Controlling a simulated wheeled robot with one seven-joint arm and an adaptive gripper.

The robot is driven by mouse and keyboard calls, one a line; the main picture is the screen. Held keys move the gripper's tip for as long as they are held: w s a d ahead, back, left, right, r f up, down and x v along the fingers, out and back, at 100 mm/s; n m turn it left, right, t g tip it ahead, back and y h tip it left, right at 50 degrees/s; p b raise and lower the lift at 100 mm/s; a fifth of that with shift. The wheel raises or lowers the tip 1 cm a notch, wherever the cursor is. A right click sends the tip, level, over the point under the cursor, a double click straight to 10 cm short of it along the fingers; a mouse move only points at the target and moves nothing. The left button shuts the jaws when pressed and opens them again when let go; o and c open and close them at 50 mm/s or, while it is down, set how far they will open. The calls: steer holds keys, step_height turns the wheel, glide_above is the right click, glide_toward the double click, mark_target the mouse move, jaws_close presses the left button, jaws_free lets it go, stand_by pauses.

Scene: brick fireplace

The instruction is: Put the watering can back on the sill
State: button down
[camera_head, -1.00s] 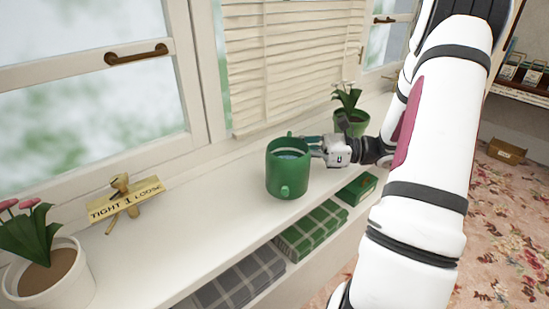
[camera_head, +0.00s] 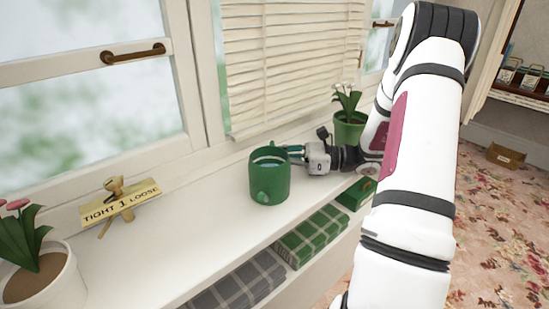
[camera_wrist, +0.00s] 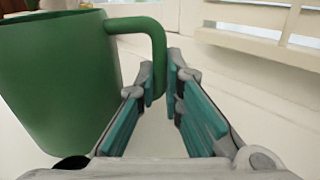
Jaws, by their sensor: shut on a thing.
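The green watering can (camera_head: 270,180) is upright at the white sill (camera_head: 160,250), in front of the blind. I cannot tell whether its base touches the sill or hangs just above it. Liquid or a pale surface shows inside its rim. My gripper (camera_head: 297,152) reaches in from the right and is shut on the can's handle. In the wrist view, the can's body (camera_wrist: 55,80) fills the left side, and its curved handle (camera_wrist: 157,50) comes down between the teal finger pads of my gripper (camera_wrist: 162,95). The can's base is partly cut off there.
A green-potted plant (camera_head: 350,125) stands behind my gripper. A "TIGHT 1 LOOSE" sign (camera_head: 120,203) and a white-potted plant (camera_head: 45,275) are to the left. Green boxes (camera_head: 310,235) and a grey plaid one (camera_head: 235,288) lie on the shelf below. The sill between sign and can is clear.

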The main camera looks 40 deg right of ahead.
steer(key=c, duration=2.1)
jaws_free()
steer(key=shift+f, duration=0.1)
steer(key=o, duration=0.4)
steer(key=shift+s+d+r, duration=0.15)
steer(key=shift+d+r, duration=0.05)
steer(key=p+v, duration=0.1)
steer(key=v, duration=1)
steer(key=shift+s+d+p, duration=0.15)
steer(key=shift+s+p, duration=0.1)
steer(key=shift+p, duration=0.1)
steer(key=shift+d, duration=0.1)
